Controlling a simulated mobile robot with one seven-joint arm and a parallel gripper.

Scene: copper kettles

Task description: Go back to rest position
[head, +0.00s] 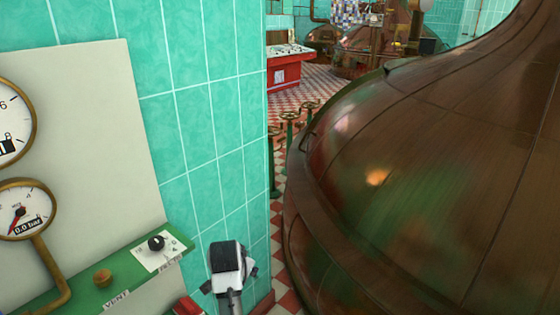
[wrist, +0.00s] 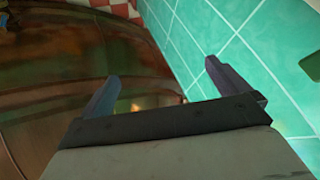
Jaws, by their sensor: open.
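My gripper (wrist: 162,70) shows in the wrist view with its two dark fingers spread apart and nothing between them. Beyond the fingers, the copper kettle (wrist: 60,90) fills the left and the teal tiled wall (wrist: 265,60) the right. In the head view, a white and black end part of my arm (head: 229,262) stands low in front of the tiled wall (head: 215,120), left of the large copper kettle (head: 430,170). The fingers cannot be made out there.
A pale panel (head: 90,120) with gauges (head: 22,208), a black knob (head: 156,243) and a green ledge (head: 130,270) is at the left. A narrow checkered floor (head: 278,215) strip with valve wheels (head: 288,117) separates wall and kettle. A red console (head: 288,72) stands farther back.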

